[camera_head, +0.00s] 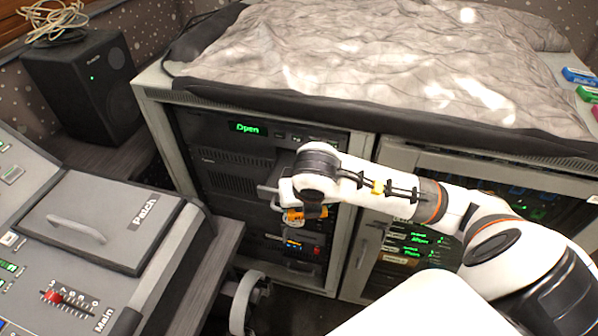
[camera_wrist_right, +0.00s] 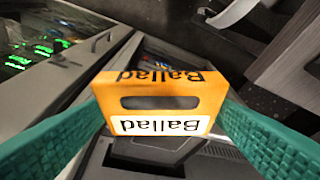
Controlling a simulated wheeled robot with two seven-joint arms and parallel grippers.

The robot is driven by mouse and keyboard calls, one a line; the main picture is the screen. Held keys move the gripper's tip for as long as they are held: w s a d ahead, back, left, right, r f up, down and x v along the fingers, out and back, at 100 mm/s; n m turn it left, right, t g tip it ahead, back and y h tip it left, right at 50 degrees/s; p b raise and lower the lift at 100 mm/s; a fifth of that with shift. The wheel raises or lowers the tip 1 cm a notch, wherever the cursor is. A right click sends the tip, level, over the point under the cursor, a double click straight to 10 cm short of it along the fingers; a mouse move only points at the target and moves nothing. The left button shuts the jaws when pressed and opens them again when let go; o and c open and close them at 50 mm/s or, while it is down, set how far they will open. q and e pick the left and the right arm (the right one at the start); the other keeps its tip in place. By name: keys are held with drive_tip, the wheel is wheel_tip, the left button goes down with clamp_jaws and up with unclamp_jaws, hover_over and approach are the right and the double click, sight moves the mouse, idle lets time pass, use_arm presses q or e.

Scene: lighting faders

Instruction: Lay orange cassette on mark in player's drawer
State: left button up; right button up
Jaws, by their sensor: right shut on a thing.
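The orange cassette (camera_wrist_right: 205,92), labelled "Ballad", is held between the teal fingers of my right gripper (camera_wrist_right: 160,108) in the right wrist view. In the head view a small part of the orange cassette (camera_head: 292,216) shows below my right wrist. The player (camera_head: 215,130) in the rack shows a green "Open" display. Its grey drawer (camera_head: 268,188) sticks out beside my wrist, which hides most of it. In the wrist view the drawer (camera_wrist_right: 125,160), with a dark recess, lies behind the cassette's lower edge. The mark cannot be made out. My left gripper is not in view.
The rack (camera_head: 153,110) is draped with a grey cloth (camera_head: 330,50). A glass-fronted cabinet (camera_head: 470,165) stands right of the player. A sloped console (camera_head: 110,215) fills the left, and a black speaker (camera_head: 85,85) stands behind it. Coloured cassettes (camera_head: 580,76) lie at far right.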

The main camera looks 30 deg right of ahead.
drive_tip(key=w+d, duration=0.1)
drive_tip(key=w, duration=0.2)
drive_tip(key=w+d+p, duration=0.1)
drive_tip(key=w+d, duration=0.1)
drive_tip(key=w, duration=0.2)
drive_tip(key=w+d, duration=0.2)
drive_tip(key=w, duration=0.2)
drive_tip(key=shift+d+p, duration=0.25)
drive_tip(key=shift+p, duration=0.1)
wheel_tip(320, 180, down, 3)
drive_tip(key=shift+r, duration=0.15)
drive_tip(key=shift+f, duration=0.45)
drive_tip(key=o, duration=1)
drive_tip(key=v, duration=1.2)
